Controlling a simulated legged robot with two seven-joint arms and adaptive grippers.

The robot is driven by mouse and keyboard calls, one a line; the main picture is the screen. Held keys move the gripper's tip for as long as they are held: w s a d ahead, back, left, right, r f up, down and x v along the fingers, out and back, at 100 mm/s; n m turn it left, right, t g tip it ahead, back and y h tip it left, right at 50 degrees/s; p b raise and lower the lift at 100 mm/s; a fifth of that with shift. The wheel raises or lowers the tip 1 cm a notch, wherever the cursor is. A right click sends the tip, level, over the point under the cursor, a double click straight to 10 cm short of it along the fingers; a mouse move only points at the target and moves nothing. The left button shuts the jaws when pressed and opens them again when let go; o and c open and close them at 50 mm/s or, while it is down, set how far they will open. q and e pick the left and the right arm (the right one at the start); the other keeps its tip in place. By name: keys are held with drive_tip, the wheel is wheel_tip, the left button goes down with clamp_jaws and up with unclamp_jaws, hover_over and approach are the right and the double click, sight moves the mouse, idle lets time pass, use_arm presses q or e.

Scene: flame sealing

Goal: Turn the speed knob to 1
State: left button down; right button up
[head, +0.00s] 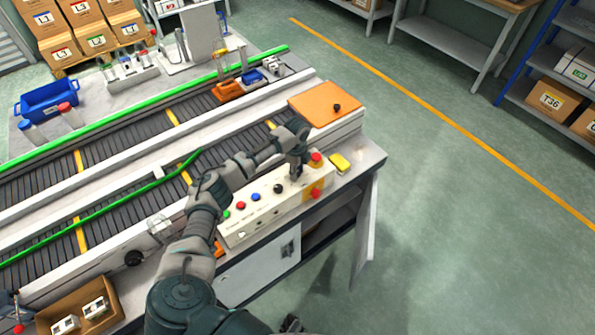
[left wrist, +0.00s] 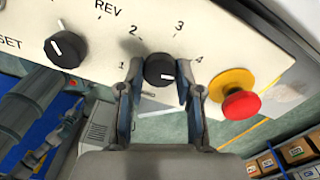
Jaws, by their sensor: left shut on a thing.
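The speed knob (left wrist: 159,69) is a round black dial with a white mark, on the sloping cream control panel (left wrist: 215,40). The numbers 1, 2, 3 and 4 arc around it. The white mark shows on the lower right of its face, and I cannot tell exactly which number it points at. My left gripper (left wrist: 158,84) has a finger on each side of the knob and is shut on it. In the head view my left gripper (head: 296,172) is at the panel's right part and hides the knob. My right gripper does not show.
A red emergency button (left wrist: 241,104) on a yellow base is close to the right finger. Another black dial (left wrist: 66,50) sits left, below REV. In the head view a yellow object (head: 340,163) lies right of the panel and a conveyor (head: 110,160) runs behind.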

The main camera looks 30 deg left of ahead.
use_arm(q)
drive_tip(key=c, duration=0.8)
unclamp_jaws()
drive_tip(key=shift+w+a+r, duration=0.2)
drive_tip(key=shift+a+r, duration=0.1)
drive_tip(key=shift+r, duration=0.1)
drive_tip(key=shift+o, duration=0.2)
drive_tip(key=shift+s+f, duration=0.1)
drive_tip(key=shift+f, duration=0.1)
wheel_tip(320, 180, up, 12)
drive_tip(key=shift+a, duration=0.15)
